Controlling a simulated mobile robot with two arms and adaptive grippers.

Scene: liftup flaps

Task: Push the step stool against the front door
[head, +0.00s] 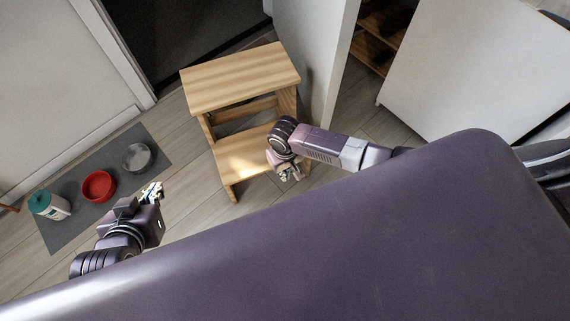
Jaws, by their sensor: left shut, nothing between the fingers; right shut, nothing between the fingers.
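The wooden step stool (240,76) stands upright on the floor in the upper middle of the head view. It has a top step and a lower step (236,160). A dark doorway area (180,35), possibly the front door, is behind it at the upper left. My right gripper (289,174) is shut and empty, at the right side of the lower step; whether it touches is unclear. My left gripper (152,190) is shut and empty, left of the stool and apart from it. My purple body hides the lower part of the view.
A grey mat (113,160) at the left holds a red bowl (98,186), a metal bowl (136,157) and a teal-lidded container (50,205). A white panel (335,60) stands close to the stool's right. An open cabinet (378,38) with shelves is at the upper right.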

